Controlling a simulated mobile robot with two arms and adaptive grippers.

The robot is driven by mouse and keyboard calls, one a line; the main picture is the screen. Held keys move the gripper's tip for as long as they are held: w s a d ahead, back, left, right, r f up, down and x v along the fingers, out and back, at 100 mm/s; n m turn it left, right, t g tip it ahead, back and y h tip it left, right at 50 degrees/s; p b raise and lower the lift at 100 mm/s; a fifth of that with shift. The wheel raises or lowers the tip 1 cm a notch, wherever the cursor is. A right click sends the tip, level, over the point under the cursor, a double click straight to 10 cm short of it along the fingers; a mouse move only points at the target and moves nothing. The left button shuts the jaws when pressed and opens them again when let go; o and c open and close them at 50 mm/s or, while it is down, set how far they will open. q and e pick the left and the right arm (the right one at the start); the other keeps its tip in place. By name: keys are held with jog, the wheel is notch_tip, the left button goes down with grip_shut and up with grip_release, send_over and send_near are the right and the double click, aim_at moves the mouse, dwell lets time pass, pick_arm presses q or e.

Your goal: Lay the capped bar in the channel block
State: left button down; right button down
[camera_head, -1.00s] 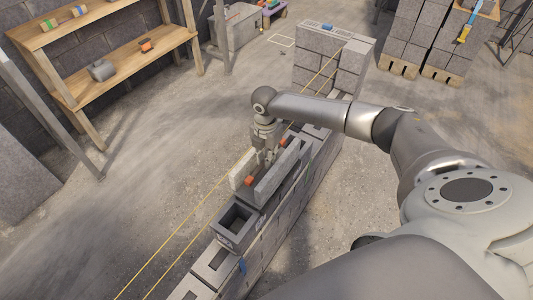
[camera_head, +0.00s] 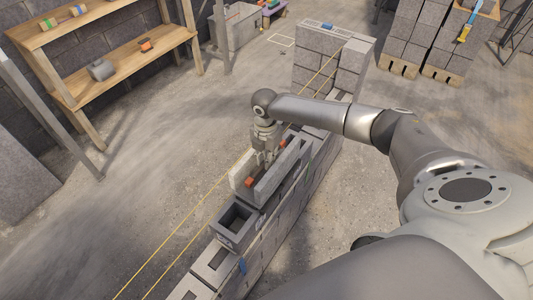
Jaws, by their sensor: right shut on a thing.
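The channel block (camera_head: 279,177) is a grey block on top of the low block wall, with a lighter far side wall and a darker near one. The capped bar shows mainly as its orange end caps; the nearer cap (camera_head: 249,182) is at the left end of the channel, the other farther back by the right end. My right gripper (camera_head: 266,157) points down over the middle of the channel, shut on the bar between the caps. The bar's middle and underside are hidden by the near side wall and the fingers, so I cannot tell whether it touches the channel floor. My left gripper is not in view.
A hollow block (camera_head: 237,222) stands open-topped on the wall just in front. Yellow string lines (camera_head: 170,251) run along the wall. A taller block stack (camera_head: 327,62) stands at the far end. A wooden shelf (camera_head: 130,58) is at the left; the floor between is clear.

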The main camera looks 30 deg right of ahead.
jog(key=shift+f, duration=0.1)
dwell(0.3)
jog(key=c, duration=1.4)
grip_release()
jog(key=shift+o, duration=0.2)
jog(key=shift+w+r+p, duration=0.1)
jog(key=shift+r+p, duration=0.6)
jog(key=shift+o, duration=1.3)
notch_tip(320, 180, up, 3)
jog(key=shift+f+p, duration=0.2)
jog(key=shift+p, duration=0.95)
jog(key=shift+r+p, duration=0.55)
jog(key=shift+p, duration=0.05)
notch_tip(320, 180, up, 9)
jog(key=p, duration=0.8)
jog(key=shift+p, duration=0.3)
